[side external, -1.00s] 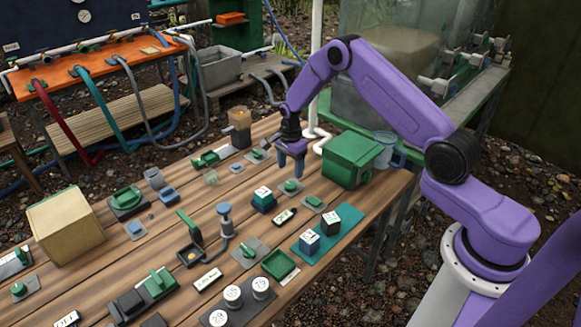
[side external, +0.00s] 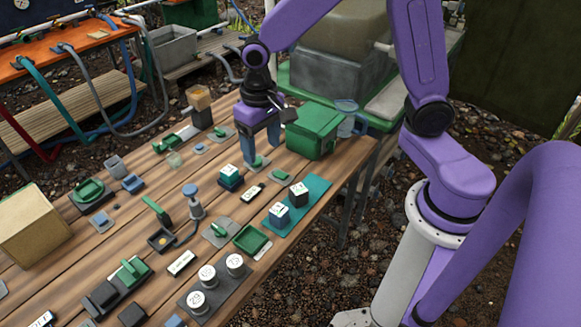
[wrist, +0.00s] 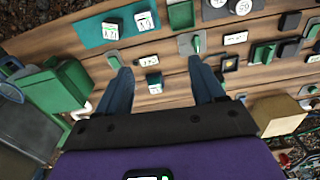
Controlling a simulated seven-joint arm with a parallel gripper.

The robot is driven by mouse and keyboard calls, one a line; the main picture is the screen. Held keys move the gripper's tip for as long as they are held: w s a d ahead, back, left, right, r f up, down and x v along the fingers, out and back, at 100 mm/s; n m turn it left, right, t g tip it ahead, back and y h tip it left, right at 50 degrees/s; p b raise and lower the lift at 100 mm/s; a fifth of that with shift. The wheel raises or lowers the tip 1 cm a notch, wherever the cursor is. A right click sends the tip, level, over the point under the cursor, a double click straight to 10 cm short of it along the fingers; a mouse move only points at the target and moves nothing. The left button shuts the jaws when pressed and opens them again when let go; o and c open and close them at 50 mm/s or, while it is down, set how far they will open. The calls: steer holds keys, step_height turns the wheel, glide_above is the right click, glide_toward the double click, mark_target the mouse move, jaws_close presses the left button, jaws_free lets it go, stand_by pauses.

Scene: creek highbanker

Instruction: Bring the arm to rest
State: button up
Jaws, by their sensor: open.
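My gripper (side external: 261,155) is open with nothing between its blue fingers. In the side external view it points down over the wooden table, left of the green lidded box (side external: 312,130). In the wrist view both fingers of my gripper (wrist: 160,72) are spread apart, with a white-topped block (wrist: 149,61) showing beyond the gap. My forearm runs up out of the top of the side external view.
Two labelled cubes (side external: 279,214) stand on a teal mat (side external: 316,190) at the table's right edge. A white-topped block (side external: 230,174) stands left of the fingers. Switches, a green tray (side external: 251,239) and a beige box (side external: 38,222) crowd the table. The wooden table (side external: 165,215) has narrow bare strips.

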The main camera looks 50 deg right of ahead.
steer(key=s+d+r+n, duration=0.2)
steer(key=s+n, duration=0.4)
steer(key=s, duration=0.4)
steer(key=s+d+r+n, duration=0.2)
steer(key=s+n, duration=0.5)
steer(key=s, duration=0.4)
steer(key=shift+s+d+r, duration=0.3)
steer(key=shift+d+r, duration=0.05)
steer(key=shift+d, duration=0.15)
